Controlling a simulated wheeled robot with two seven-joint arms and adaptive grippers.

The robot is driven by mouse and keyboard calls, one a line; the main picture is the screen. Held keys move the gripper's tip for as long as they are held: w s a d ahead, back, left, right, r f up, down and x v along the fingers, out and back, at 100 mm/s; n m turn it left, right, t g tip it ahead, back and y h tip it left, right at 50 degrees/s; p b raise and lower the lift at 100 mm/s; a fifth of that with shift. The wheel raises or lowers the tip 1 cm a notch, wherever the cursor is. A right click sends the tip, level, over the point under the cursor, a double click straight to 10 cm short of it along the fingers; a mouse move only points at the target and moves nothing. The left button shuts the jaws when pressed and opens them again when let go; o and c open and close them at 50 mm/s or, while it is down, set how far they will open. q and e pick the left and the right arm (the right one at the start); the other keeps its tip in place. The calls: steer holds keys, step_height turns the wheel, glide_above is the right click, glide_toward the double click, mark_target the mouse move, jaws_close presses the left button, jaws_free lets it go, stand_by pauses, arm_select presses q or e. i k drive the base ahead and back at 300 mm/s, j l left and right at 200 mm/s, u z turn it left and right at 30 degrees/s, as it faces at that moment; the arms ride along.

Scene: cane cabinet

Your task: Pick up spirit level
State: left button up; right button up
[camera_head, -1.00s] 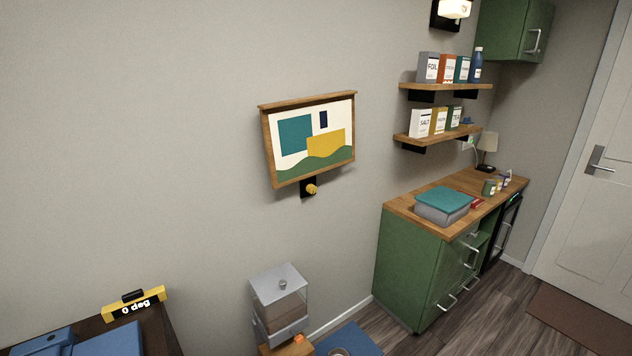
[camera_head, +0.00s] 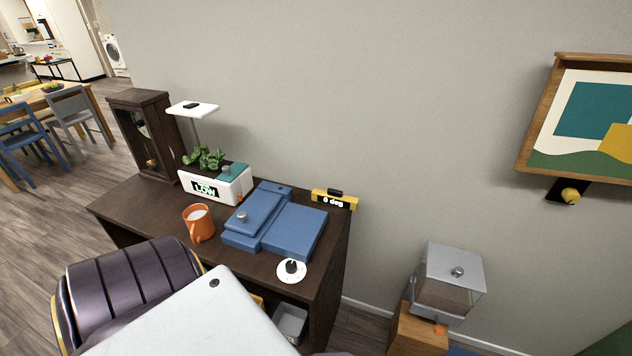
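The spirit level (camera_head: 334,200) is a short yellow bar with a black display reading "0 deg" and a black piece on top. It sits at the back right corner of the dark brown desk (camera_head: 160,222), close to the wall and behind the blue boxes. Neither of my grippers shows in the head view.
Blue flat boxes (camera_head: 293,231) lie just in front of the level. A white dial (camera_head: 291,269), an orange mug (camera_head: 199,222), a white planter (camera_head: 215,184) and a clock case (camera_head: 147,135) share the desk. A clear-walled dispenser (camera_head: 449,280) stands to the right.

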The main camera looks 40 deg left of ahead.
mark_target(336, 198)
steer(key=i+l+u, duration=0.45)
steer(key=u, duration=0.25)
steer(key=i+l+u, duration=0.2)
steer(key=l+u, duration=0.15)
steer(key=l, duration=0.1)
